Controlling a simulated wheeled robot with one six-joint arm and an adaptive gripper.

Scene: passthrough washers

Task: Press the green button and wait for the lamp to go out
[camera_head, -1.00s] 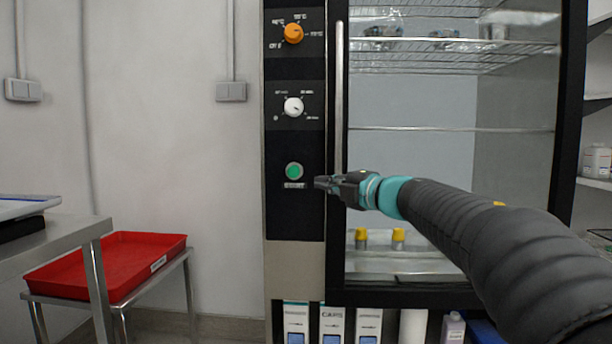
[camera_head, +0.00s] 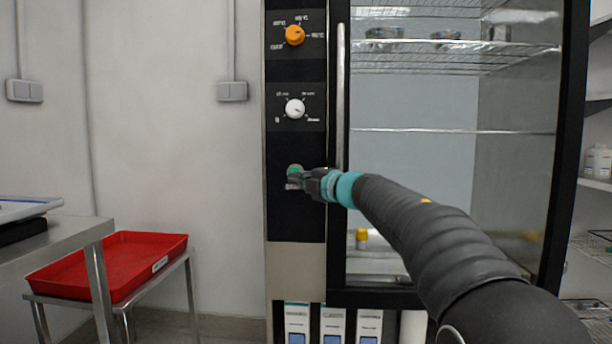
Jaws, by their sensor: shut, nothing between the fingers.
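The green button (camera_head: 295,168) sits low on the black control panel (camera_head: 282,215), left of the glass door. My gripper (camera_head: 291,180) is shut and empty, with its tips in front of the button and covering its lower part. I cannot tell whether the fingertips touch the button. No lit lamp can be made out on the panel; a lamp may be hidden or too small to see.
An orange knob (camera_head: 295,35) and a white knob (camera_head: 295,108) are above the button. The vertical door handle (camera_head: 340,100) runs close to my gripper. A red tray (camera_head: 110,262) is on a stand at lower left. The wall side is free.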

